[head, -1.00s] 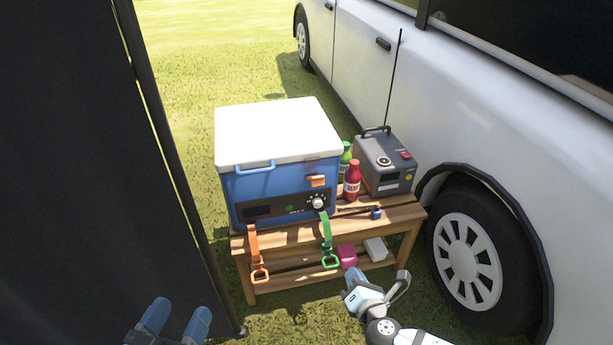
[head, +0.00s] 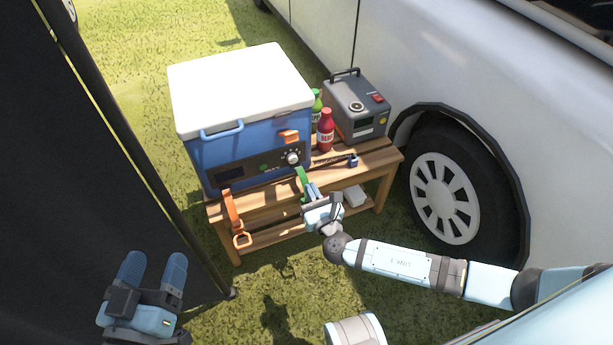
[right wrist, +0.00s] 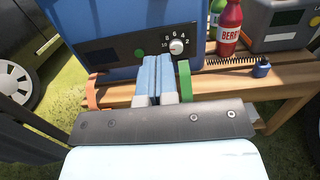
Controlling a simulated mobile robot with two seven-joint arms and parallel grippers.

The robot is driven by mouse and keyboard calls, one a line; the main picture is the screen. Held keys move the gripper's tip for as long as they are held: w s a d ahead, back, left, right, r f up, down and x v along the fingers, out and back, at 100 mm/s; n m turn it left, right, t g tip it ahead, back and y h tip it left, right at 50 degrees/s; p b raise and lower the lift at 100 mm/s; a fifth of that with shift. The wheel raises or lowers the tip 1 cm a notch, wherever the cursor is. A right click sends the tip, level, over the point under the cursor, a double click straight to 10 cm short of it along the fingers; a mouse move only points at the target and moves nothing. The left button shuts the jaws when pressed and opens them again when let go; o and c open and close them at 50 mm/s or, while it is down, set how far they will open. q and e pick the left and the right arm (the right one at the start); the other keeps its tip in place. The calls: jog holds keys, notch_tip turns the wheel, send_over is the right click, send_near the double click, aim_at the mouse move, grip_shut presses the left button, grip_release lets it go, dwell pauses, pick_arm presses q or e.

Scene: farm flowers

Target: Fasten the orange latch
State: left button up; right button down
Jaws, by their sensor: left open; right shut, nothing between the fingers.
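A blue cooler (head: 250,155) with a closed white lid (head: 240,85) stands on a slatted wooden bench. An orange strap (head: 231,208) with a ring hangs from its front left; part of it shows in the right wrist view (right wrist: 92,93). A small orange catch (head: 289,136) sits high on the cooler's front right. A green strap (head: 301,178) hangs below the knob, partly hidden by my right gripper (head: 311,189). That gripper is shut and empty, just left of the green strap in the right wrist view (right wrist: 157,62). My left gripper (head: 153,262) is open and empty, well left of the bench.
Red (head: 325,130) and green (head: 317,103) bottles and a grey power box (head: 357,106) stand right of the cooler. A white van (head: 400,60) is at the right, a dark tent wall (head: 60,150) at the left. Grass in front of the bench is open.

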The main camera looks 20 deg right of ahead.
jog(key=b, duration=0.2)
send_near(289, 137)
jog(key=w+f, duration=0.4)
jog(key=f, duration=0.1)
pick_arm(q)
jog(key=r+t, duration=0.1)
jog(key=r, duration=0.1)
jog(key=d+r+h, duration=0.1)
jog(key=shift+s+d+r+t+h, duration=0.1)
jog(key=shift+s+r+t+h, duration=0.1)
jog(key=shift+r+t+h, duration=0.15)
pick_arm(e)
jog(key=w+r, duration=0.2)
jog(key=r, duration=0.1)
jog(key=shift+w+d+r, duration=0.15)
jog(key=shift+w, duration=0.1)
pick_arm(q)
jog(key=shift+f, duration=0.1)
jog(key=shift+p, duration=0.35)
pick_arm(e)
jog(key=shift+r, duration=0.1)
